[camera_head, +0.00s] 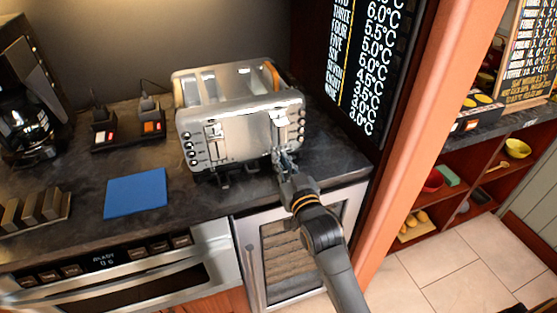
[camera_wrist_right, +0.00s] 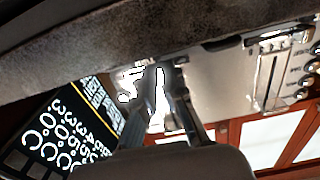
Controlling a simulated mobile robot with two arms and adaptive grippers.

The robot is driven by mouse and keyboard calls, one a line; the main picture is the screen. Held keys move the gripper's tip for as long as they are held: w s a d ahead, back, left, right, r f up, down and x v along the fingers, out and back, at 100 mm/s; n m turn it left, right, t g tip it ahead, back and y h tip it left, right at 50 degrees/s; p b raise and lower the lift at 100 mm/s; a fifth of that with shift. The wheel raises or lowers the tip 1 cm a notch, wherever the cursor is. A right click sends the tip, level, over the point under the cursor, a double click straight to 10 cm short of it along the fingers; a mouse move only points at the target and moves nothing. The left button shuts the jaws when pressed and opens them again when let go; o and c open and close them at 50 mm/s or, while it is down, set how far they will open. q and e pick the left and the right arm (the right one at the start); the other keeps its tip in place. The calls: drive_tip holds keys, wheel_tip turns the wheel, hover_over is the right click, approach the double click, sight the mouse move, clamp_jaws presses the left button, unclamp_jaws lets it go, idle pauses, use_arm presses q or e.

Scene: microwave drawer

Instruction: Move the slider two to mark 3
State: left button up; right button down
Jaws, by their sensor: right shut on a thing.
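The silver toaster (camera_head: 245,132) stands on the dark counter, with two vertical slider tracks on its front panel. The left slider track (camera_head: 214,142) is free; it also shows in the right wrist view (camera_wrist_right: 275,75). My right gripper (camera_head: 284,160) is at the lower part of the right slider track (camera_head: 279,122), close to the toaster front. In the right wrist view the fingers (camera_wrist_right: 163,82) are shut on the right slider's lever, which they mostly hide. The marks beside this track are too small to read. My left gripper is out of view.
A blue mat (camera_head: 136,193) lies on the counter left of the toaster. A coffee maker (camera_head: 25,110), a wooden rack (camera_head: 36,208) and a dark tray (camera_head: 128,131) stand farther left. A black temperature board (camera_head: 365,60) rises close on the right.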

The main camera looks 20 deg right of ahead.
drive_tip(key=c, duration=1.4)
unclamp_jaws()
drive_tip(key=shift+a, duration=0.1)
drive_tip(key=s, duration=1.2)
drive_tip(key=shift+d, duration=0.25)
drive_tip(key=s+a+f+g, duration=0.1)
drive_tip(key=s+f+g, duration=0.15)
drive_tip(key=f, duration=0.95)
drive_tip(key=s+a+f+n+g, duration=0.1)
drive_tip(key=s+f+g, duration=0.15)
drive_tip(key=f, duration=0.95)
drive_tip(key=s+a+f+g, duration=0.1)
drive_tip(key=s+f+g, duration=0.15)
drive_tip(key=f, duration=1.05)
drive_tip(key=s+d+f+g, duration=0.2)
drive_tip(key=s+f+g, duration=0.3)
drive_tip(key=s+f, duration=0.8)
drive_tip(key=s+d+f+g, duration=0.2)
drive_tip(key=s+f, duration=0.3)
drive_tip(key=s, duration=0.4)
drive_tip(key=s+d+f+n+g, duration=0.1)
drive_tip(key=s+d+f+g, duration=0.1)
drive_tip(key=s, duration=0.7)
wheel_tip(320, 180, down, 3)
drive_tip(key=shift+s+d+r+h, duration=0.1)
drive_tip(key=shift+s+d+h, duration=0.15)
drive_tip(key=shift+d, duration=0.6)
